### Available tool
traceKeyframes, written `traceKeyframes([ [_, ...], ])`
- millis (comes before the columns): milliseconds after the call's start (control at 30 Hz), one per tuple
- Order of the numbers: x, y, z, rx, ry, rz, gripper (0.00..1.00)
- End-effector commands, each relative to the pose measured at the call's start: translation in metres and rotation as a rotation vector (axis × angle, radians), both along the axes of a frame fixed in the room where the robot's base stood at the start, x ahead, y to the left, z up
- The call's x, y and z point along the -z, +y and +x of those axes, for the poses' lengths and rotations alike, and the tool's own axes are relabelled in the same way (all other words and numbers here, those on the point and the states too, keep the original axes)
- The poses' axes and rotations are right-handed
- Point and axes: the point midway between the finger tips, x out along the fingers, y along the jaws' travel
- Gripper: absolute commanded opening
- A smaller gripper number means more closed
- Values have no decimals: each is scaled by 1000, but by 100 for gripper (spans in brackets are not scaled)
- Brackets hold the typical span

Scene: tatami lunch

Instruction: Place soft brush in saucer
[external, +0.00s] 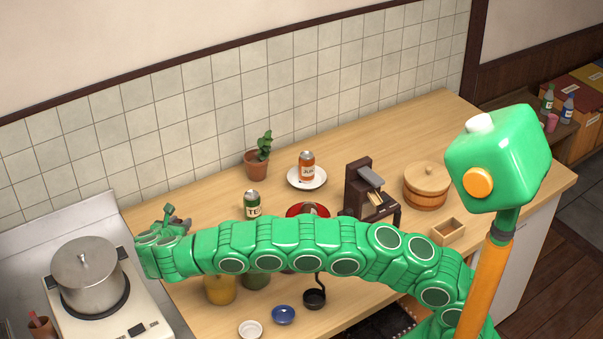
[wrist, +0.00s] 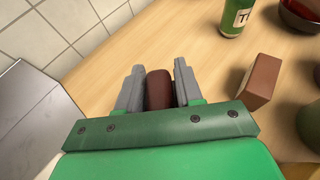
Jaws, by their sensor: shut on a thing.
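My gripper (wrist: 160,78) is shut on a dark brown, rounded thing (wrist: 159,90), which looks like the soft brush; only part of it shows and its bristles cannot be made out. In the external view my gripper (external: 178,217) is at the left end of the counter, above its surface and right of the stove. A small white dish (external: 250,330) and a small blue dish (external: 283,315) lie at the front; I cannot tell which dish is meant.
A green bottle (external: 252,204), also in the wrist view (wrist: 235,18), stands right of my gripper. A brown block (wrist: 262,78) is nearer. A steel pot (external: 88,277) sits on the stove at left. A potted plant (external: 257,163) is behind. My arm hides part of the counter.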

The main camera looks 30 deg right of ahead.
Motion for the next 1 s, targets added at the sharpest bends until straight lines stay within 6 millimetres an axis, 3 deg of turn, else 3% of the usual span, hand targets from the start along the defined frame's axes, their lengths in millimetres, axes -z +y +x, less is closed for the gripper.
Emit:
traceKeyframes([
  [300,9,3,6,1,0,-1,5],
  [533,38,3,6,0,2,-2,5],
  [933,42,3,7,1,0,-1,5],
  [967,41,3,6,1,0,-1,40],
  [1000,41,3,6,1,0,-1,46],
])
